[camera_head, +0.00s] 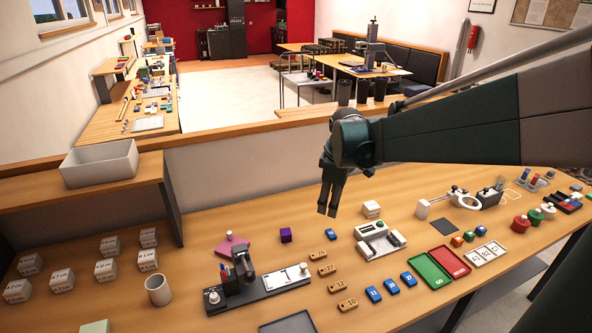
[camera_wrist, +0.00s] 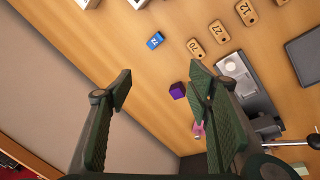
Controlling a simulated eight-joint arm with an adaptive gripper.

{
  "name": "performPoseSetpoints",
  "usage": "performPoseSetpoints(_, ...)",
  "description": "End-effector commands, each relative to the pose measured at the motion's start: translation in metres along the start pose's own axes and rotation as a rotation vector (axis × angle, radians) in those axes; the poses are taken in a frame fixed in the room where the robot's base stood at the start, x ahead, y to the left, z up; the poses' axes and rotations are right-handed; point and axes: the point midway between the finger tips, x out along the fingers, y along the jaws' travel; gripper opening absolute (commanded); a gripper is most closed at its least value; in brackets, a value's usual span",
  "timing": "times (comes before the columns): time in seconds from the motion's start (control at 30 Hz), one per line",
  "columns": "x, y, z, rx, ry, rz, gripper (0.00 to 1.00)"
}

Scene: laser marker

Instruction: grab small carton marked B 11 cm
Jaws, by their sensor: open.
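Several small white cartons with dark printed labels stand at the left of the table; they include a front one (camera_head: 62,281), a back one (camera_head: 148,237) and one beside the cup (camera_head: 147,260). Their print is too small to tell which is marked B 11 cm. My gripper hangs above the middle of the table, away from the left cartons. In the wrist view its fingers (camera_wrist: 160,92) are spread with nothing between them.
A white cup (camera_head: 158,290) stands right of the left cartons. A purple cube (camera_head: 286,235), also in the wrist view (camera_wrist: 177,90), wooden tags (camera_head: 326,270) and a black-based device (camera_head: 262,290) lie near my gripper. A white bin (camera_head: 100,176) sits on the raised shelf.

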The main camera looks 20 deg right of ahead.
Motion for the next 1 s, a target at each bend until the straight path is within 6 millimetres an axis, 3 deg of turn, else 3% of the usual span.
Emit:
performPoseSetpoints(0.53,0.042,0.095,0.025,-0.247,-0.052,-0.089,0.51)
performPoseSetpoints(1.0,0.094,0.162,0.064,-0.460,-0.065,-0.181,0.51)
